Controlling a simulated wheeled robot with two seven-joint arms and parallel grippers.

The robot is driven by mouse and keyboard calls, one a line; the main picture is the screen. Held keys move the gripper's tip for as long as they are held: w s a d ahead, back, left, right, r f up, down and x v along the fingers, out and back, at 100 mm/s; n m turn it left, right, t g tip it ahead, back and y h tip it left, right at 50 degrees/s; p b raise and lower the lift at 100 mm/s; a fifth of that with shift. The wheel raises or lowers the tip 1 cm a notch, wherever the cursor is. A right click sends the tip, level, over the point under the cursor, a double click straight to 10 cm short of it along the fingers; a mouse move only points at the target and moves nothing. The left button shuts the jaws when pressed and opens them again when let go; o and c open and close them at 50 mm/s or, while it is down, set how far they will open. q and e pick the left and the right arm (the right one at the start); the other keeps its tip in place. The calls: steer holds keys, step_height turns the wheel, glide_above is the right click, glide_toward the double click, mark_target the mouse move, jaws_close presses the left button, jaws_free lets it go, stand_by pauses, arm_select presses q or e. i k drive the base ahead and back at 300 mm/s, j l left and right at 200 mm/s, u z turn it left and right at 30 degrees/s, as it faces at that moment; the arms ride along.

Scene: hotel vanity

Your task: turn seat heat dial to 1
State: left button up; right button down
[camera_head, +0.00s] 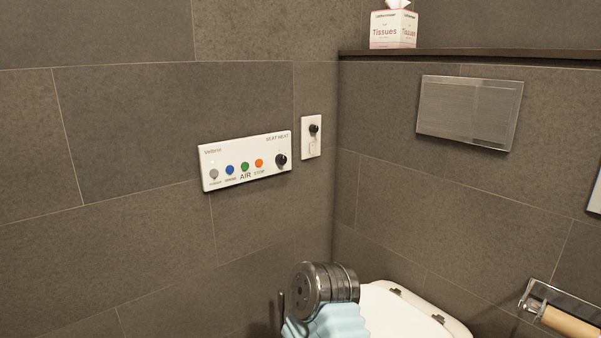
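The seat heat dial (281,160) is a small black knob at the right end of a white control panel (225,148) on the left wall. The words SEAT HEAT are printed above it. The marks around the dial and the way its pointer faces are too small to read. The panel also carries a row of grey, blue, green and orange buttons, with AIR printed below. No gripper of mine can be made out in the head view, and nothing touches the dial.
A small white plate (311,137) with a black knob is right of the panel. A metal cylinder (323,288) over something light blue and ribbed stands before the white toilet lid (417,316). A tissue box (393,29) sits on the shelf (470,54).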

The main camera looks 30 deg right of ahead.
mark_target(281, 160)
steer(key=z, duration=0.4)
steer(key=k+z, duration=0.15)
steer(key=z, duration=0.6)
steer(key=k+l+z, duration=0.1)
steer(key=z, duration=0.25)
